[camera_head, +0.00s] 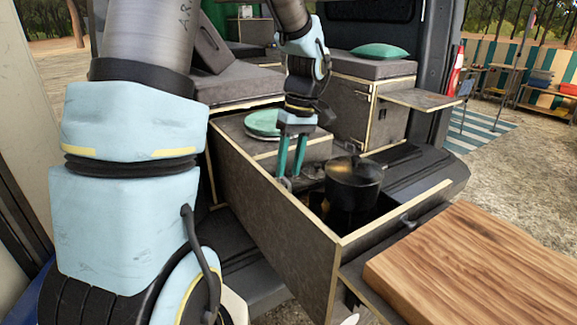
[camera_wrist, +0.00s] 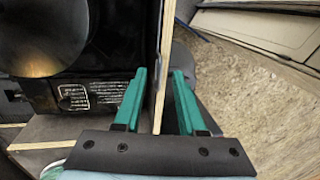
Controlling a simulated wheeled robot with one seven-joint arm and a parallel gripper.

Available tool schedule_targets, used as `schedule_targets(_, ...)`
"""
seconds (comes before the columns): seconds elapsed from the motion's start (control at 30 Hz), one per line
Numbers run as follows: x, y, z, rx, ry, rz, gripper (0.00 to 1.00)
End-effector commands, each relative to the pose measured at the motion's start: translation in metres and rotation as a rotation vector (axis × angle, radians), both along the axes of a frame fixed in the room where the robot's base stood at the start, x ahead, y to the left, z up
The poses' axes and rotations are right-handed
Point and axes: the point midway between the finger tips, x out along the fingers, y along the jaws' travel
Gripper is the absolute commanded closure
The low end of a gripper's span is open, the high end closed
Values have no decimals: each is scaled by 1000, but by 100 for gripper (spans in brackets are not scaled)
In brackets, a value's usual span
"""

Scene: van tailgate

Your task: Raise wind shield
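No separately standing wind shield is plain to see. A thin dark panel with a pale plywood edge (camera_head: 270,215) forms the near left wall of the pull-out kitchen box; I cannot tell whether the shield is this wall or part of it. My gripper (camera_head: 290,176) points down with two green fingers at this wall's top edge. In the wrist view the gripper (camera_wrist: 160,75) has one finger on each side of the panel edge (camera_wrist: 160,105). Narrow gaps show on both sides, so it is open and not clamped.
A black lidded pot (camera_head: 354,184) stands in the box close to the right of the fingers. A black stove (camera_wrist: 98,92) with printed labels lies beside the panel. Green plates (camera_head: 262,122) sit behind the gripper. A wooden board (camera_head: 480,270) is at the front right.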

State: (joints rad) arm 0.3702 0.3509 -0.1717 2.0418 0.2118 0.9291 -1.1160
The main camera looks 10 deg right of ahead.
Motion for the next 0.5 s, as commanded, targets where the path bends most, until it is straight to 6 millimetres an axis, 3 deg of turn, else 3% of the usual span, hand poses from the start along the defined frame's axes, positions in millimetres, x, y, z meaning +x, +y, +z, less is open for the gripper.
schedule_targets(0.2, -2, 2, -12, 0, 1, -1, 60)
schedule_targets(0.43, -1, 2, -13, -1, 0, -1, 60)
schedule_targets(0.5, -1, 2, -13, -1, 0, -1, 67)
